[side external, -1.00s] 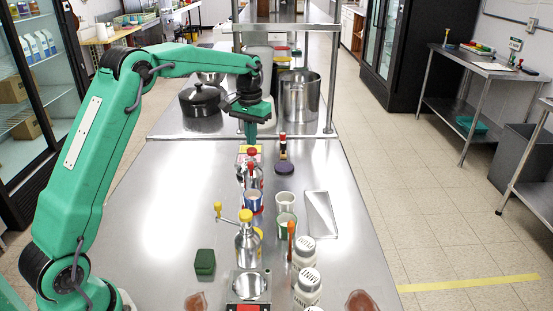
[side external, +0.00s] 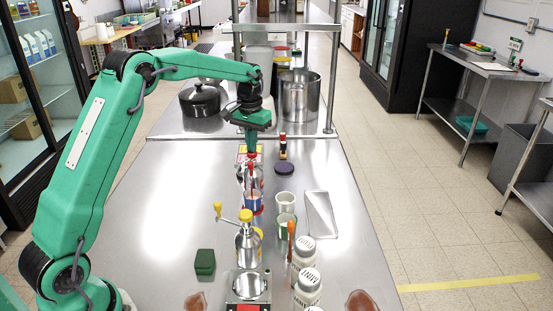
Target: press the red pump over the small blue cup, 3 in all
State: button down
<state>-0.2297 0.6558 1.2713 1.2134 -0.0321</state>
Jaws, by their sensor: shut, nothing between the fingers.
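The red pump (side external: 252,157) stands in the middle of the steel counter, its red head on top of a silver dispenser (side external: 256,181). The small blue cup (side external: 254,203) shows just in front of the dispenser, partly covered by it. My gripper (side external: 251,148) is shut and empty, pointing down directly over the red head. Its tips appear at or just above the head; I cannot tell whether they touch.
A yellow-topped dispenser (side external: 246,216) stands nearer the camera. White cups (side external: 285,201), shakers (side external: 308,287) and a tray (side external: 320,214) are on the right. A green block (side external: 205,262) lies on the left. The counter's left side is mostly clear.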

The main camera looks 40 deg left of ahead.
jog(key=shift+f, duration=0.4)
jog(key=shift+r, duration=1.55)
jog(key=shift+f, duration=1.4)
dwell(0.3)
jog(key=shift+r, duration=1.4)
jog(key=shift+r, duration=0.1)
notch_tip(320, 180, up, 6)
jog(key=shift+f, duration=0.1)
dwell(0.6)
